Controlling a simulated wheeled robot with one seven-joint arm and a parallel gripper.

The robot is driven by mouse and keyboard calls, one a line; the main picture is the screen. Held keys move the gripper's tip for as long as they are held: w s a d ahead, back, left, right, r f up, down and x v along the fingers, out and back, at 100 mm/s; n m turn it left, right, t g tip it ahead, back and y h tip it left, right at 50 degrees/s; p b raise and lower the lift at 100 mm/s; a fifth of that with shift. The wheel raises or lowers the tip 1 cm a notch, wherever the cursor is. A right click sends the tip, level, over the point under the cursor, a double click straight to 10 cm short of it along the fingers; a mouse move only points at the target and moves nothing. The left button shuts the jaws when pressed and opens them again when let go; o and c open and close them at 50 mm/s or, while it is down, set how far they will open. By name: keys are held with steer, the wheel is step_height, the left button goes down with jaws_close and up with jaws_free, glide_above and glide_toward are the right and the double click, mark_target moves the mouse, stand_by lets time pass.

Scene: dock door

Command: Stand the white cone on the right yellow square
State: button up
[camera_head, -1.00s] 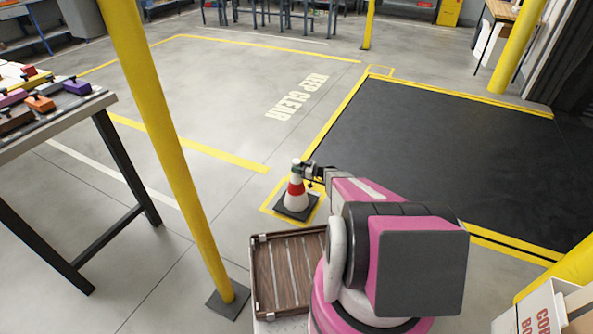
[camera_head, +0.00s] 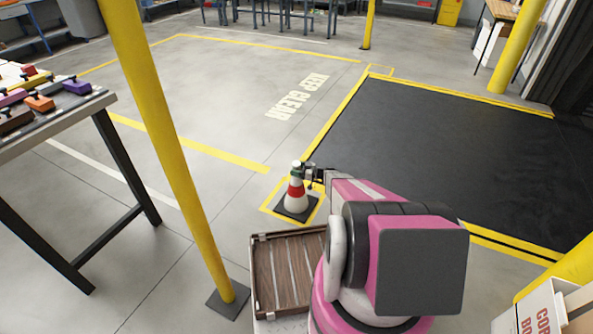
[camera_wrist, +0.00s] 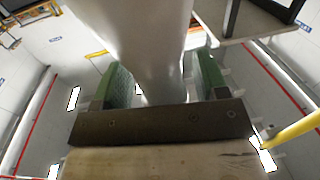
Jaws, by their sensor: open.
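The white cone (camera_head: 296,203) with red bands and a dark square base stands upright in the head view. Its base lies inside the near yellow square (camera_head: 266,209), by the near left corner of the dark floor area. My gripper (camera_head: 299,168) is at the cone's top, reaching in from the right. In the wrist view, its green fingers (camera_wrist: 162,80) are open on either side of the cone's pale body (camera_wrist: 140,28), with gaps showing. The cone's base is out of the wrist view.
A yellow post (camera_head: 170,150) stands left of the cone. A wooden crate (camera_head: 256,280) is just in front of it. A table (camera_head: 60,125) with coloured blocks is at left, and a cardboard box (camera_head: 540,310) at lower right. The dark floor area (camera_head: 430,140) is clear.

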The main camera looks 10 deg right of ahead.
steer(key=v, duration=1.2)
steer(key=s+a+r+m+g+h, duration=0.55)
steer(key=s+a+r+g, duration=0.25)
steer(key=s+a+r, duration=0.5)
steer(key=s+d+r+m+h, duration=0.1)
steer(key=s+r+m+h, duration=0.6)
steer(key=s+r+h, duration=0.3)
steer(key=shift+s+d+r, duration=0.3)
steer(key=shift+s+r, duration=1.9)
steer(key=shift+r, duration=0.05)
steer(key=shift+h, duration=0.25)
